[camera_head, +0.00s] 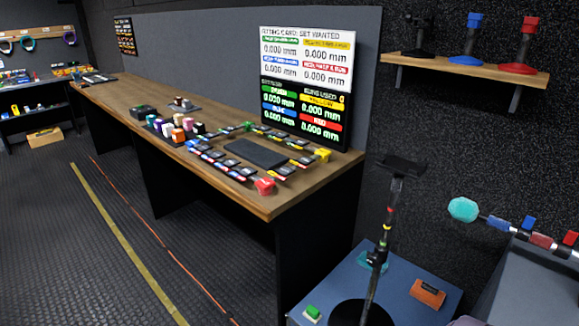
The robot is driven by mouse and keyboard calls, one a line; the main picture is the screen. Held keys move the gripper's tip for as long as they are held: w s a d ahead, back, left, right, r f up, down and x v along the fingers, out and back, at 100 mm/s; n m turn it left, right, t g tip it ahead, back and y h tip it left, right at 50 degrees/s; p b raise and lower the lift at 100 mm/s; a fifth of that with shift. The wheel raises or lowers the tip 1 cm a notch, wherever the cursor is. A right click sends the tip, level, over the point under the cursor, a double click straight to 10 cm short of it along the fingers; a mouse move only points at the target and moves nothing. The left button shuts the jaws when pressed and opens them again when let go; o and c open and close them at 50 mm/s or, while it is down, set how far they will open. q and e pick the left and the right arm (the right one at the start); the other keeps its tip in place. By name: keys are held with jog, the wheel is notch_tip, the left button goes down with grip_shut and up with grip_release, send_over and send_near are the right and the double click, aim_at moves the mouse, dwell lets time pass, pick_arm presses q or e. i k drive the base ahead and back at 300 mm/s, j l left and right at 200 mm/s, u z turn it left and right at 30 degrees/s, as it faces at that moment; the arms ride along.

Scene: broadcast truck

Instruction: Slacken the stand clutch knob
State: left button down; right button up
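A black upright stand (374,285) with a round dark base rises from a blue top at the lower right. A flat dark plate (401,165) sits at its upper end, and small red and yellow bands mark the pole. A dark clutch-like fitting (378,257) is partway down the pole. I cannot make out which part of it is the knob or how tight it is. A teal piece (371,263) lies or sits behind the pole at that height. Neither of my grippers is in view.
The blue top (408,264) also holds an orange block (428,292) and a green button (312,312). A teal-ended bar (463,210) juts in from the right. The wooden bench (260,205) stands left of the stand; a wall shelf (465,66) is above.

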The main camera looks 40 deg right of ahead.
aim_at(374, 259)
jog(key=i+j+z, duration=0.1)
jog(key=i+z, duration=0.2)
jog(key=i, duration=0.3)
jog(key=i+j+z, duration=0.2)
jog(key=i+z, duration=0.15)
jog(key=i, duration=0.2)
jog(key=i+z, duration=0.2)
jog(key=z, duration=0.25)
jog(key=i+j+z, duration=0.15)
jog(key=z, duration=0.25)
jog(key=i+j+z, duration=0.1)
jog(key=z, duration=0.35)
jog(key=i+j+z, duration=0.15)
jog(key=z, duration=0.3)
jog(key=i+j+z, duration=0.1)
jog(key=j+z, duration=0.3)
jog(key=l, duration=0.1)
